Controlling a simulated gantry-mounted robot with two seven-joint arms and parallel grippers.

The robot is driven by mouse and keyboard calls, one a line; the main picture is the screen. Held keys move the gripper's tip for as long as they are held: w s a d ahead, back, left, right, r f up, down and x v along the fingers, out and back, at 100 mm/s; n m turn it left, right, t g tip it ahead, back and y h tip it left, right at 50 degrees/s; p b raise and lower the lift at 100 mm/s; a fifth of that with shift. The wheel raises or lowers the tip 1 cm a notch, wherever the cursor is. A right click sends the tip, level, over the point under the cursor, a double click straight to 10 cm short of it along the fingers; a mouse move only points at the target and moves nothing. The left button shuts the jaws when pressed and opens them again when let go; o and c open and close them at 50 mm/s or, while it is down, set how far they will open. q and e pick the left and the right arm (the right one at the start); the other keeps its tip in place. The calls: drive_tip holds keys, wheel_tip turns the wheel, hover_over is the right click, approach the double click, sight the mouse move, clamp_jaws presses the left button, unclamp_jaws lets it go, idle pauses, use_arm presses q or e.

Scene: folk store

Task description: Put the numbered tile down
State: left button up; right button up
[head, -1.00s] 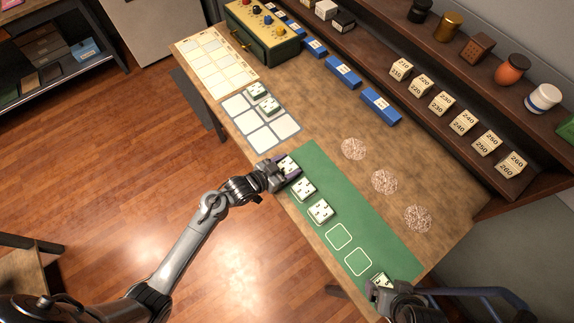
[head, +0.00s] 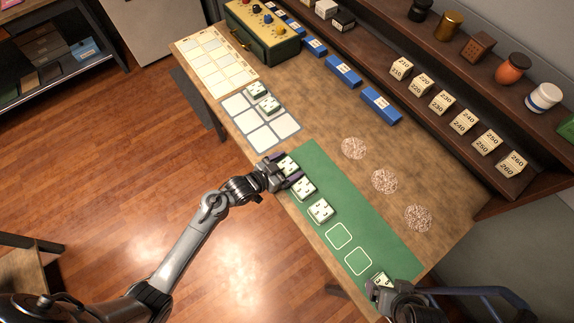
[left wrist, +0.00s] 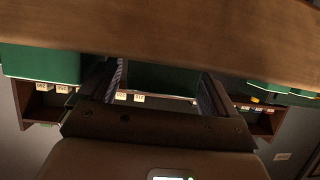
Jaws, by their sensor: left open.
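A white, black-marked tile (head: 288,165) lies at the upper-left end of the green mat (head: 385,239). My left gripper (head: 286,169) is open, with one finger on each side of this tile. In the left wrist view a green block face (left wrist: 165,79) shows between the two spread fingers; its markings are not visible. Two more tiles, the nearer one (head: 303,188) and another (head: 320,211), lie in line on the mat. My right gripper (head: 380,287) is at a tile (head: 382,279) at the mat's lower end; its fingers are too hidden to judge.
Two outlined squares (head: 339,236) on the mat are empty. A white-celled board (head: 262,137) carries two green-edged tiles (head: 264,97). Blue blocks (head: 343,72) and a shelf of numbered blocks (head: 441,103) line the back. Three speckled discs (head: 384,181) lie beside the mat.

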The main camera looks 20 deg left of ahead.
use_arm(q)
drive_tip(key=shift+f, duration=0.15)
use_arm(e)
drive_tip(key=shift+f, duration=0.35)
use_arm(q)
drive_tip(key=shift+s+a+r, duration=0.15)
drive_tip(key=shift+s+r, duration=0.1)
use_arm(e)
drive_tip(key=shift+a+r, duration=0.1)
drive_tip(key=shift+r, duration=0.35)
use_arm(q)
drive_tip(key=s+a+r+n+g+y, duration=0.1)
drive_tip(key=s+a+r+g+y, duration=0.1)
drive_tip(key=s, duration=0.6)
drive_tip(key=s+a+r+n+g+y, duration=0.1)
drive_tip(key=s+a+r+g+y, duration=0.1)
drive_tip(key=s, duration=0.7)
drive_tip(key=s+a+r+n+g+y, duration=0.1)
drive_tip(key=s+r+g, duration=0.3)
drive_tip(key=s, duration=0.4)
drive_tip(key=shift+s+a+r+n+y, duration=0.15)
drive_tip(key=shift+a+r+n+y, duration=0.3)
drive_tip(key=shift+a+y, duration=0.25)
